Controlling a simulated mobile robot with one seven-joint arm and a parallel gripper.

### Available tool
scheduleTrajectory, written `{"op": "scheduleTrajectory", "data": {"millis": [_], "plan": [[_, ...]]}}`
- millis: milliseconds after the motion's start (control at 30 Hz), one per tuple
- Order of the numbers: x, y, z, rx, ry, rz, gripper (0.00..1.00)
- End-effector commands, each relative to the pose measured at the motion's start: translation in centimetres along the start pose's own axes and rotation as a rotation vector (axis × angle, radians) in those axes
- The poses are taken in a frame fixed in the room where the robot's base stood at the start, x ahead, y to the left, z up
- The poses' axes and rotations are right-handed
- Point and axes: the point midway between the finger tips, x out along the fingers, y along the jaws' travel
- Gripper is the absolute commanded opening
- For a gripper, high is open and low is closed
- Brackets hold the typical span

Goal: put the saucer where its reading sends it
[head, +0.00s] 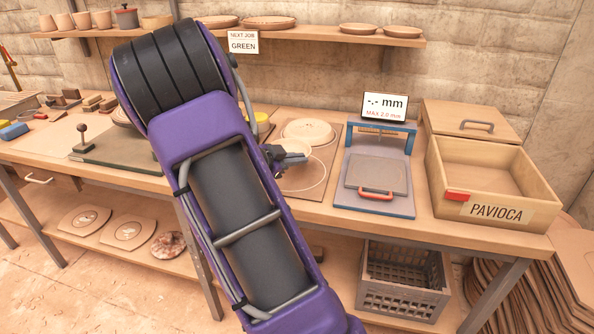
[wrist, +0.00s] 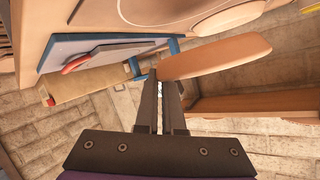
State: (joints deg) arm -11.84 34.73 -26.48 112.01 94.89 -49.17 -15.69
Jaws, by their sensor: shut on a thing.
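The saucer (wrist: 222,58) is a plain terracotta disc, seen nearly edge-on in the wrist view. My gripper (wrist: 160,82) is shut on its edge, and it sticks out to the right of the fingertips. In the head view my gripper (head: 298,158) is over the board with marked circles (head: 328,163). A pale ringed disc (head: 308,131) shows just behind it; I cannot tell whether this is the held saucer. The gauge display (head: 385,107) reads "-.- mm", with "MAX 2.0 mm" below. The gauge stand (head: 374,205) is right of my gripper.
The PAVIOCA box (head: 500,211), with a red tag, stands on the right of the bench. A sign (head: 243,42) reads NEXT JOB GREEN. A grey crate (head: 403,287) is below the bench. Saucers (head: 269,22) sit on the wall shelf. My arm hides the middle bench.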

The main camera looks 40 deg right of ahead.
Motion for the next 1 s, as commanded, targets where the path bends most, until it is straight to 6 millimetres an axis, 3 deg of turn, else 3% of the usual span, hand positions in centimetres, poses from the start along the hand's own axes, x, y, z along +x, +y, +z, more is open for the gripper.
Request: {"op": "scheduleTrajectory", "data": {"millis": [100, 500, 900, 1000], "plan": [[0.8, 0.9, 2.0, -0.002, 0.001, 0.001, 0.00], [2.3, 2.5, 5.7, -0.002, 0.001, 0.000, 0.00], [2.6, 2.7, 6.1, 0.001, 0.000, -0.001, 0.00], [2.5, 2.6, 6.1, 0.001, 0.000, -0.001, 0.21]]}}
